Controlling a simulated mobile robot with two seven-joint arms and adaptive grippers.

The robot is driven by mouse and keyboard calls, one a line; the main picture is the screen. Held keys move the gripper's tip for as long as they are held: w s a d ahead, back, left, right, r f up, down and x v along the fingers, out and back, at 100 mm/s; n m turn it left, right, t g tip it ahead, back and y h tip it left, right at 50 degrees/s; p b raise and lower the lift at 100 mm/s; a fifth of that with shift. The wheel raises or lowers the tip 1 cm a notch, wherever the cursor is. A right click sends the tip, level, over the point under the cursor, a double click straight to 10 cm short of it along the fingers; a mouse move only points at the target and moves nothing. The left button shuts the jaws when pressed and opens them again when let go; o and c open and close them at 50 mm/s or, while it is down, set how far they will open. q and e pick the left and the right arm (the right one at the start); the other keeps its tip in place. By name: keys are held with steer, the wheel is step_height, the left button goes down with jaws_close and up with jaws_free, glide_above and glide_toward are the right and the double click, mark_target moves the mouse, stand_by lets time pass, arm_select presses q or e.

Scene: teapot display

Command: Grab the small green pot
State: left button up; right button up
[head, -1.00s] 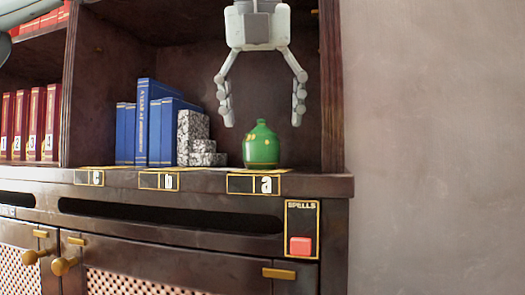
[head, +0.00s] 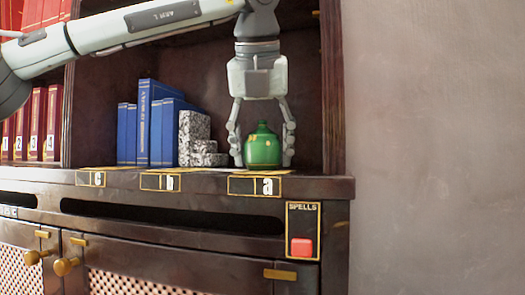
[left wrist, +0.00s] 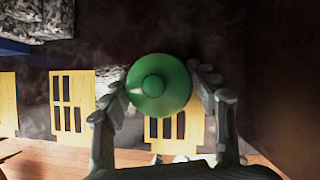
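The small green pot (head: 263,148) stands upright on the shelf, above the label "a". My left gripper (head: 263,158) points straight down over it, one finger on each side, tips down near the shelf. The fingers are partly closed and very near the pot's sides; I cannot tell whether both touch it. In the left wrist view the pot (left wrist: 160,85) shows from above as a round green shape between the fingers of the left gripper (left wrist: 162,92). My right gripper is not in view.
Grey speckled stone steps (head: 200,145) stand close to the left of the gripper, with blue books (head: 150,125) beyond them. The cabinet's dark side wall (head: 334,90) is on the right. A red button (head: 301,247) sits under "SPELLS" below the shelf edge.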

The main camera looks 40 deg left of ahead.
arm_select(q)
steer(key=c, duration=0.7)
steer(key=shift+c, duration=0.3)
steer(key=shift+r, duration=0.2)
